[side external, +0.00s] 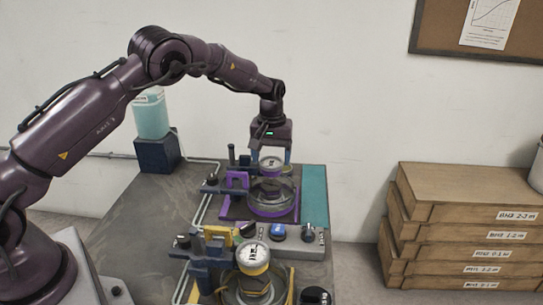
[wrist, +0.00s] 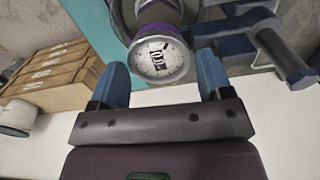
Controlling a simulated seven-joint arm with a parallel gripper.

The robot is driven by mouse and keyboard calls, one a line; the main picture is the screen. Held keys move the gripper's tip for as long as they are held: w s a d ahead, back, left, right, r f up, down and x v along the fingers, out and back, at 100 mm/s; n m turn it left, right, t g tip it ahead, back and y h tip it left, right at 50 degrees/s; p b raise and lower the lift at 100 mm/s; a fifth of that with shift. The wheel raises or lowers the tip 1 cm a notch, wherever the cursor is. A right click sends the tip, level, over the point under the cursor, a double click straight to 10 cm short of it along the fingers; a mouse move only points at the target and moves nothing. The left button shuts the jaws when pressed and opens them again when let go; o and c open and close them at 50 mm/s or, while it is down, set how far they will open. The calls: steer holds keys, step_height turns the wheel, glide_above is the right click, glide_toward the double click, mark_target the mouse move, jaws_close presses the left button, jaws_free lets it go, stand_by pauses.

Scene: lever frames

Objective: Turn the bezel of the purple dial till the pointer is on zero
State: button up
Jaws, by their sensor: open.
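The purple dial has a round white face (side external: 271,162) on top of a purple-based fixture (side external: 270,208) on the bench. In the wrist view the dial face (wrist: 160,58) shows fine marks around its rim and a dark label in the middle. The pointer is too small to make out, so I cannot tell its reading. My gripper (side external: 272,155) points down over the purple fixture. In the wrist view my gripper (wrist: 162,76) has two blue fingers spread apart, one on each side of the dial. I cannot tell whether either finger touches the bezel.
A second dial (side external: 253,254) on a yellow fixture stands nearer the camera. A grey strip with knobs and a blue button (side external: 277,231) lies between the fixtures. Stacked wooden boxes (side external: 470,240) stand at right.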

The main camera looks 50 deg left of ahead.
mark_target(272, 161)
steer(key=shift+f, duration=0.1)
steer(key=c, duration=0.6)
steer(key=shift+m, duration=1.2)
steer(key=shift+c, duration=0.2)
steer(key=o, duration=0.6)
steer(key=shift+o, duration=0.2)
step_height(272, 161, up, 13)
